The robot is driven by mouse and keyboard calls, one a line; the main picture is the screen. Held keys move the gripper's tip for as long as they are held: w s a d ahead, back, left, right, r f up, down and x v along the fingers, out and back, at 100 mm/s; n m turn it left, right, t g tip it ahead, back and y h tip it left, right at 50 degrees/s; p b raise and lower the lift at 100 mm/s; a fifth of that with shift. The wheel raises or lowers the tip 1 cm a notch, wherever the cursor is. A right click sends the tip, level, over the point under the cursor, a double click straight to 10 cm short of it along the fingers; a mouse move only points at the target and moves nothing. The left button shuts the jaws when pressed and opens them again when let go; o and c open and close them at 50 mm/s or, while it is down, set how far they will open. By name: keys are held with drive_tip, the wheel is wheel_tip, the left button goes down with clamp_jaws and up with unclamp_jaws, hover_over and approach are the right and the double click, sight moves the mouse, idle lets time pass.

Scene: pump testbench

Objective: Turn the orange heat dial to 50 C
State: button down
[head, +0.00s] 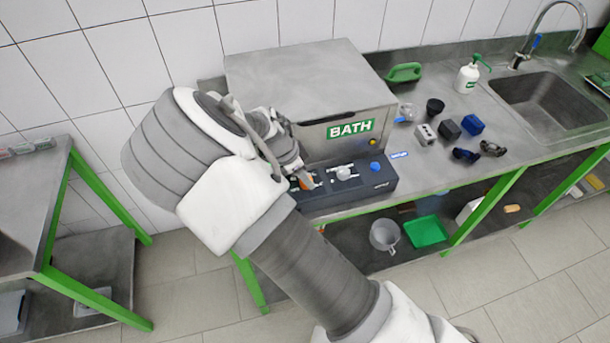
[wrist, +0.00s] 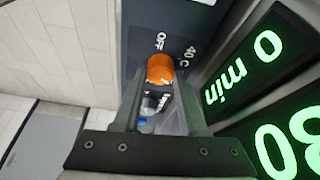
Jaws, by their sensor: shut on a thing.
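The orange heat dial (wrist: 160,68) is between the fingertips of my gripper (wrist: 160,84) in the wrist view. The gripper is shut on it. The dial sits on a dark control panel (wrist: 140,18), with the labels "OFF" and "40 C" beside it. Which mark the dial points at cannot be told, and other scale marks are hidden. In the head view, my gripper (head: 302,179) reaches down to the left part of the panel (head: 332,197), where a little of the orange dial (head: 307,183) shows. My arm covers the panel's left end.
The metal bath (head: 310,85) with a "BATH" sign stands behind the panel. A white knob (head: 344,173) and a blue button (head: 375,167) lie right of the dial. A green-lit "0 min" display (wrist: 250,62) is close beside my gripper. Several small blocks stand further right.

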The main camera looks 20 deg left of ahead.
drive_tip(key=shift+c, duration=2.2)
unclamp_jaws()
